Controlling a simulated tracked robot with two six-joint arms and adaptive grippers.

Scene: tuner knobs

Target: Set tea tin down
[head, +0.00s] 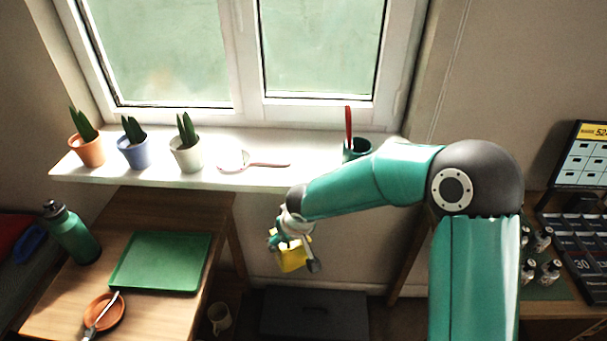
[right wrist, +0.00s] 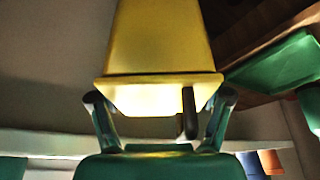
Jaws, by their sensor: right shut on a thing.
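The tea tin (head: 292,260) is yellow and shows partly behind the fingers of my right gripper (head: 291,243) in the head view. In the right wrist view the yellow tin (right wrist: 160,45) fills the upper middle, with the gripper fingers (right wrist: 160,110) on either side of its near end. The right gripper is shut on the tin and holds it in the air, in front of the windowsill and to the right of the wooden table. My left gripper is not in view.
The wooden table (head: 60,305) holds a green tray (head: 160,262), a green bottle (head: 72,232) and a terracotta saucer (head: 106,312). The windowsill (head: 320,178) carries several potted plants and a teal cup (head: 356,150).

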